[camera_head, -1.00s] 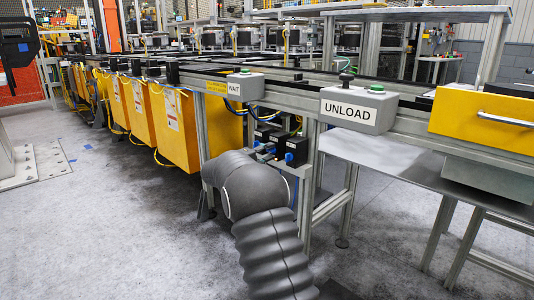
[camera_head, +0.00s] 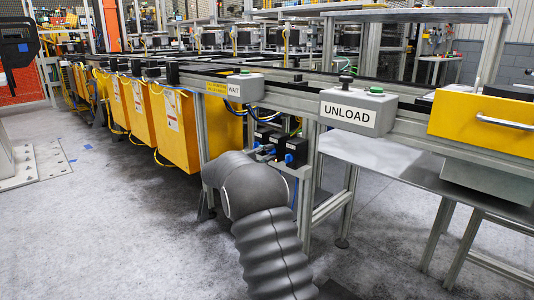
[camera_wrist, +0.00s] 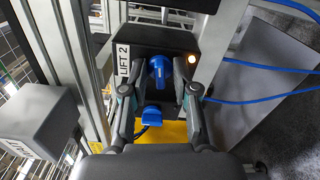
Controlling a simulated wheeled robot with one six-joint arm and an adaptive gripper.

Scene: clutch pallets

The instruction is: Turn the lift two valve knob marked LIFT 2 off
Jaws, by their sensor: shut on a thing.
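The valve box (camera_wrist: 155,40) is dark and bears a white LIFT 2 label (camera_wrist: 124,62) on its left side in the wrist view. Its blue knob (camera_wrist: 160,72) shows between the two fingers of my gripper (camera_wrist: 158,82). My gripper is shut on this knob; the exact finger contact is partly hidden. A second blue part (camera_wrist: 153,117) shows below the knob, nearer my palm. In the head view the dark valve boxes with blue parts (camera_head: 289,158) sit under the conveyor rail, and my arm covers part of that area.
A lit amber lamp (camera_wrist: 192,59) is right of the knob. Blue hoses (camera_wrist: 255,68) run off to the right. Aluminium posts (camera_wrist: 60,45) stand close on the left. The UNLOAD box (camera_head: 350,112) and the WAIT box (camera_head: 240,86) are on the rail above.

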